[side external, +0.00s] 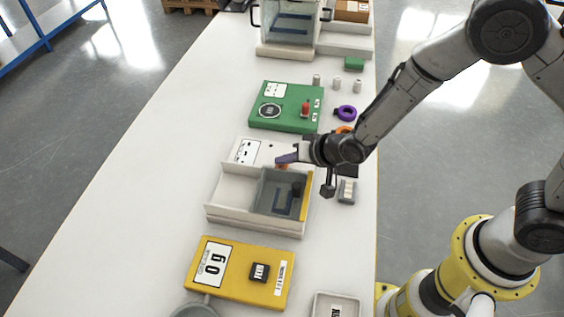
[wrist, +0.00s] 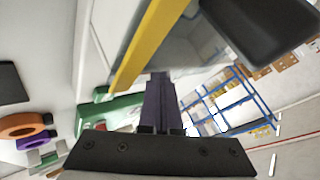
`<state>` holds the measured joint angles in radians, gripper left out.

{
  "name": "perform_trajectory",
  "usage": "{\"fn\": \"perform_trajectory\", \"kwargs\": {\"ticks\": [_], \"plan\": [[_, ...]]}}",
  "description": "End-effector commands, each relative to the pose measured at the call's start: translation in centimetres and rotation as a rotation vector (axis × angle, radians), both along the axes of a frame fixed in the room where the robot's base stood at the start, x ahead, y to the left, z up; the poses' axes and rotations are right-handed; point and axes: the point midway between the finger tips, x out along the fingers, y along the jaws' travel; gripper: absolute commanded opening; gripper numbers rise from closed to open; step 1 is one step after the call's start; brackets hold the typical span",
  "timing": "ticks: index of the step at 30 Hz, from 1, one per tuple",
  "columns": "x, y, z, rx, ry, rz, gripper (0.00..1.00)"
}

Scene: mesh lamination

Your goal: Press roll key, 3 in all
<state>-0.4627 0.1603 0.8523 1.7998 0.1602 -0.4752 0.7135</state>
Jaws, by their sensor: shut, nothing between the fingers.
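A pale open-topped machine (side external: 230,190) stands mid-bench. It has a yellow strip (side external: 305,197) on its right side and a white marked panel (side external: 245,151) at its back. The wrist view shows the fingers (wrist: 158,105) beside the yellow strip (wrist: 145,45).
A yellow scale (side external: 215,288) reading 0 g stands in front. A green unit (side external: 275,92) with a red knob (side external: 305,108) stands behind. The bench's left side is clear.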

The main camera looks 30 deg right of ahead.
Motion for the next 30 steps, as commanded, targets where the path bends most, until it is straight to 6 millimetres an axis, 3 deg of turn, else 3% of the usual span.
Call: {"fn": "perform_trajectory", "kwargs": {"ticks": [11, 30], "plan": [[-0.1, 0.0, -0.2, -0.001, 0.003, 0.0, 0.0], [-0.1, -0.1, 1.6, 0.0, 0.003, -0.001, 0.0]]}}
